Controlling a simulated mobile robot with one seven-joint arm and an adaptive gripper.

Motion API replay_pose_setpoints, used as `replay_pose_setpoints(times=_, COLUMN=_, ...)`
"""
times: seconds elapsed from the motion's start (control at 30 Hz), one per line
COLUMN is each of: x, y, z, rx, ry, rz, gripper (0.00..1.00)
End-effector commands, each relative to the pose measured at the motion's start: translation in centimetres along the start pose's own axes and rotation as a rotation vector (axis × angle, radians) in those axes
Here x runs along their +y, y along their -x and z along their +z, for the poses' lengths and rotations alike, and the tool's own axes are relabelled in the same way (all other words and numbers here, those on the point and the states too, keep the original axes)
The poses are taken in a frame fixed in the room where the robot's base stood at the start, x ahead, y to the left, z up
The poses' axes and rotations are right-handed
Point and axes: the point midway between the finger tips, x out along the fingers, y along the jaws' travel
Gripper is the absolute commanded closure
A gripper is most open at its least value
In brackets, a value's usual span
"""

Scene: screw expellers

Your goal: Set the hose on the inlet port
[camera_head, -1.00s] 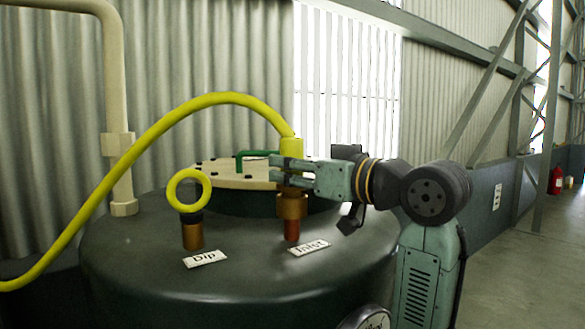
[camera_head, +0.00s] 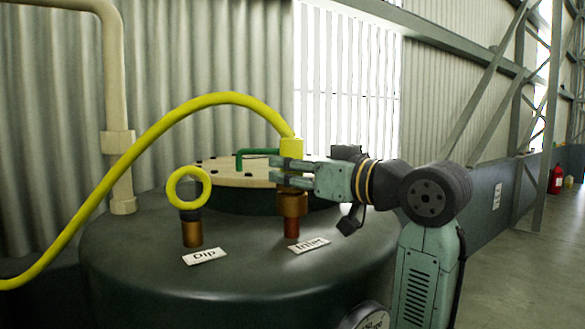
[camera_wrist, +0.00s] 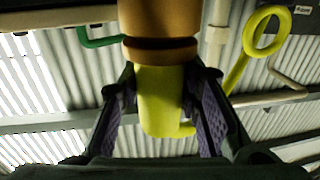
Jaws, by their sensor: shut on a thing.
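The yellow hose (camera_head: 222,99) arches from the lower left to a thick yellow end (camera_head: 291,149). My gripper (camera_head: 281,170) is shut on this end from the right. Below the fingers is the hose's brass coupling (camera_head: 292,204), upright and in line with the reddish inlet port (camera_head: 291,228) on the dark tank. Coupling and port seem to meet, but I cannot tell how far one sits over the other. In the wrist view the yellow end (camera_wrist: 160,100) lies between both fingers, with the coupling (camera_wrist: 160,30) above it in the picture.
The dark tank top (camera_head: 250,265) carries a dip port (camera_head: 192,233) with a yellow ring handle (camera_head: 188,187) to the left. A pale lid (camera_head: 225,174) with a green handle (camera_head: 240,156) is behind. A pale pipe (camera_head: 117,100) rises at the left.

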Motion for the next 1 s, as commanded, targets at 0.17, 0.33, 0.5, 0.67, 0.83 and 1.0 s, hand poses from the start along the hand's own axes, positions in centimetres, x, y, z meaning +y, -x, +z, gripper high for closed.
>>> replay_pose_setpoints(times=0.17, x=0.0, y=0.0, z=0.4, rx=0.002, ry=0.001, rz=0.0, gripper=1.0)
replay_pose_setpoints(times=0.33, x=0.0, y=0.0, z=0.5, rx=0.002, ry=0.001, rz=0.0, gripper=0.64)
replay_pose_setpoints(times=0.5, x=0.0, y=0.0, z=0.5, rx=0.001, ry=0.0, rz=0.0, gripper=0.6)
replay_pose_setpoints(times=0.67, x=0.0, y=0.0, z=0.6, rx=-0.001, ry=0.0, rz=0.0, gripper=0.6)
replay_pose_setpoints(times=0.83, x=0.1, y=1.0, z=0.6, rx=0.0, ry=0.0, rz=0.001, gripper=0.6)
replay_pose_setpoints(times=1.0, x=0.0, y=2.3, z=0.5, rx=0.001, ry=0.0, rz=0.001, gripper=0.6)
